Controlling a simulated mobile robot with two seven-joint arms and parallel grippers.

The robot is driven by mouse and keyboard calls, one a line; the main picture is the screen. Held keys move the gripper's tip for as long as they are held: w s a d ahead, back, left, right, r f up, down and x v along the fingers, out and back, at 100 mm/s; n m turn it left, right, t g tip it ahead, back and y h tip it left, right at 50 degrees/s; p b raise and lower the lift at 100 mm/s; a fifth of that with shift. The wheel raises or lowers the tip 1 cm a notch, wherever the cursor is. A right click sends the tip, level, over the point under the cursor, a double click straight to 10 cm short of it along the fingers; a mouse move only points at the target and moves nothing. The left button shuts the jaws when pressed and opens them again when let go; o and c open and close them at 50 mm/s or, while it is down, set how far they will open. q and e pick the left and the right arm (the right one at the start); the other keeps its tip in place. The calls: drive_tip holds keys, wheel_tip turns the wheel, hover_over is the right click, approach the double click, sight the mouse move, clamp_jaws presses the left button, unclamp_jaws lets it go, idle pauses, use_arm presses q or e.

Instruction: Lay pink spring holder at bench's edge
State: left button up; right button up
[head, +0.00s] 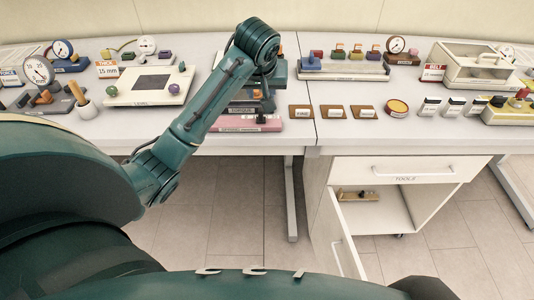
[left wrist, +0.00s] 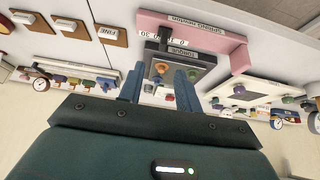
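The pink spring holder (head: 242,124) lies on the bench near its front edge, label facing forward. In the left wrist view it shows upside down as a long pink bar (left wrist: 240,60) with a raised end. My left gripper (left wrist: 158,88) is open, its two blue fingers apart with nothing held between them. It hangs over the bench behind the pink holder, above a dark labelled box (left wrist: 190,68), and is apart from the pink holder. In the head view my left wrist hides part of that area. My right gripper is not in view.
The cream level plate (head: 135,95) stands left of the holder. Three brown labelled blocks (head: 334,112) and a round tin (head: 397,107) lie to the right. A rack of coloured pieces (head: 343,70) stands behind. Below right, a cabinet door (head: 340,240) hangs open. Bench front between is clear.

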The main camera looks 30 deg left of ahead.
use_arm(q)
drive_tip(key=s+d+f+m+t+h, duration=0.1)
drive_tip(key=s+d+f+m+h, duration=0.2)
drive_tip(key=f, duration=0.6)
drive_tip(key=s+d+f+m+t, duration=0.1)
drive_tip(key=s+d+f+m, duration=0.15)
drive_tip(key=d+f, duration=0.45)
drive_tip(key=s+d+f+m+t+h, duration=0.1)
drive_tip(key=s+d+f, duration=0.2)
drive_tip(key=s, duration=0.6)
drive_tip(key=s+d+f+m+t+h, duration=0.1)
drive_tip(key=s+d+f+m, duration=0.1)
drive_tip(key=s+f, duration=0.5)
drive_tip(key=shift+s+d+f+t+h, duration=0.3)
drive_tip(key=shift+s+d+f+t, duration=0.1)
drive_tip(key=shift+s+d, duration=0.4)
drive_tip(key=shift+s, duration=0.1)
